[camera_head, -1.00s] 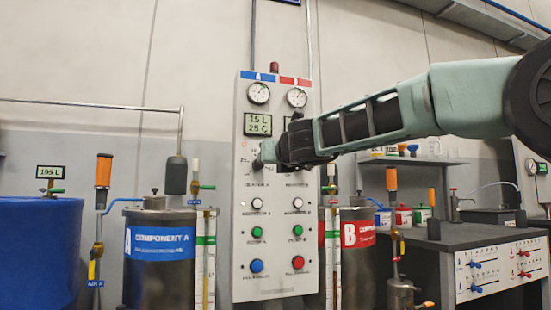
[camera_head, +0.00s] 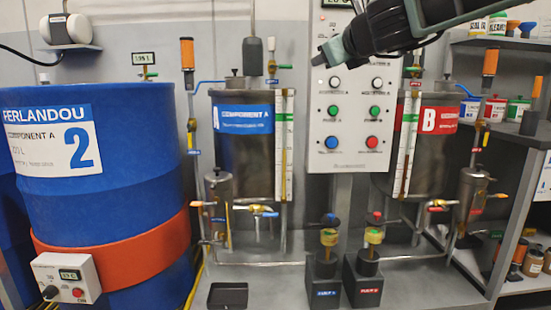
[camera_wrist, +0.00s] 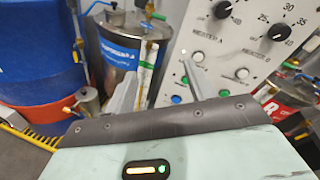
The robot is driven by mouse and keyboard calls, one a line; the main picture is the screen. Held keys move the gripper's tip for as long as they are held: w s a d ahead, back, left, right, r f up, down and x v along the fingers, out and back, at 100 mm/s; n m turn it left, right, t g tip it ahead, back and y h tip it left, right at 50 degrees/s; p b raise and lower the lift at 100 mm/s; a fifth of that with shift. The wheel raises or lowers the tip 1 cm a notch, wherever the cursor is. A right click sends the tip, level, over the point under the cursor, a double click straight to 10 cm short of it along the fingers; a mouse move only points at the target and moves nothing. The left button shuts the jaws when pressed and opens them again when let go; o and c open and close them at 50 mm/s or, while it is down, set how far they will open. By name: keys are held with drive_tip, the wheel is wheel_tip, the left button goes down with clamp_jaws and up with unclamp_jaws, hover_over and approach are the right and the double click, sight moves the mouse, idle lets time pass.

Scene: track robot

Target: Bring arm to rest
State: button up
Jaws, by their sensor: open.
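My gripper (camera_head: 320,57) is at the top of the head view, at the end of my arm coming in from the upper right. It is in front of the grey control panel (camera_head: 320,155) and covers part of its upper half. In the wrist view my gripper (camera_wrist: 156,78) shows two pale fingers spread apart with nothing between them. Past the fingers are the panel's buttons and knobs (camera_wrist: 222,9) and the component A tank (camera_wrist: 120,53). I cannot tell the exact gap between the fingers and the panel.
A large blue drum (camera_head: 140,140) with an orange band stands at left. The component A tank (camera_head: 243,165) and component B tank (camera_head: 437,165) flank the panel. Two small pumps (camera_head: 324,282) (camera_head: 365,280) and a black tray (camera_head: 228,296) are below. Shelves (camera_head: 505,125) stand at right.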

drive_tip(key=s+a+f+n+g+y, duration=0.2)
drive_tip(key=s+a+f+n+g, duration=0.35)
drive_tip(key=s+f+n, duration=0.45)
drive_tip(key=s+a+f+n+g+y, duration=0.1)
drive_tip(key=s+a+f+n+g, duration=0.4)
drive_tip(key=s+f+n, duration=0.6)
drive_tip(key=s+d+f+n+g+h, duration=0.3)
drive_tip(key=s+d+f+n, duration=0.35)
drive_tip(key=s+f, duration=0.4)
drive_tip(key=s+d+f+n+g+h, duration=0.3)
drive_tip(key=s+d+f+n, duration=0.2)
drive_tip(key=s+f+n, duration=0.5)
wheel_tip(320, 180, up, 35)
drive_tip(key=m+p, duration=0.2)
drive_tip(key=p, duration=3.1)
drive_tip(key=shift+s+a+r+p, duration=0.2)
drive_tip(key=shift+s+a+p, duration=0.05)
drive_tip(key=shift+p, duration=0.1)
